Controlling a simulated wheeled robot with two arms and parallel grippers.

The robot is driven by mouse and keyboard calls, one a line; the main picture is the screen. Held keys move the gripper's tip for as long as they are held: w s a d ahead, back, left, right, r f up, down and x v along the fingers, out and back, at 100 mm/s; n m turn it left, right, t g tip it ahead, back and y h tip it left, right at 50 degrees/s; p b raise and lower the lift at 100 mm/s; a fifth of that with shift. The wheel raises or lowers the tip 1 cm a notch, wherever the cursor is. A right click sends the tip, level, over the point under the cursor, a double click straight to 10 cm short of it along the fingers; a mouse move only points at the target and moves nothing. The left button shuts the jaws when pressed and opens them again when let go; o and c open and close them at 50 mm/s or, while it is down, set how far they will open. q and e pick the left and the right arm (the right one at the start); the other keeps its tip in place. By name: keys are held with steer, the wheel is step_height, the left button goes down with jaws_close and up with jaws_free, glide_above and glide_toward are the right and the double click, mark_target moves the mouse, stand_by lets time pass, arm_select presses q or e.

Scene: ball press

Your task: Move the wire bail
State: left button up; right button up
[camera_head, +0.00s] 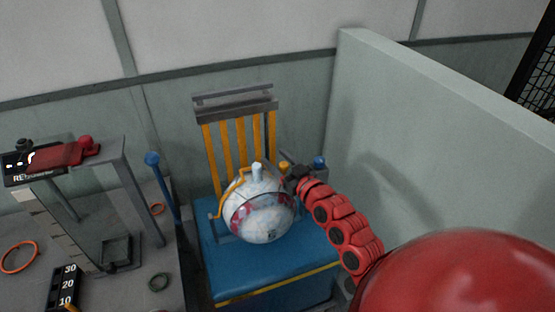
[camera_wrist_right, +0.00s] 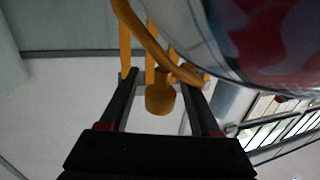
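The wire bail is a yellow-orange rod. In the head view its bent left part (camera_head: 219,205) runs beside a white ball (camera_head: 262,222) with red and blue patches. In the right wrist view, a yellow curved rod (camera_wrist_right: 146,38) runs along the ball, with a yellow knob (camera_wrist_right: 160,98) at its end. My right gripper (camera_head: 293,172) is at the ball's upper right. In the wrist view its two dark fingers (camera_wrist_right: 165,78) stand apart on either side of the knob, with gaps visible on both sides. My left gripper is not in view.
The ball sits on a blue base (camera_head: 230,275) before a rack of yellow slats (camera_head: 239,145). A pale partition (camera_head: 420,150) stands to the right. At left are a grey table (camera_head: 130,290), a grey frame (camera_head: 125,185), an orange ring (camera_head: 19,257) and a blue-knobbed post (camera_head: 160,180).

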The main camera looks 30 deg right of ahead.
jaws_close()
stand_by(1.3)
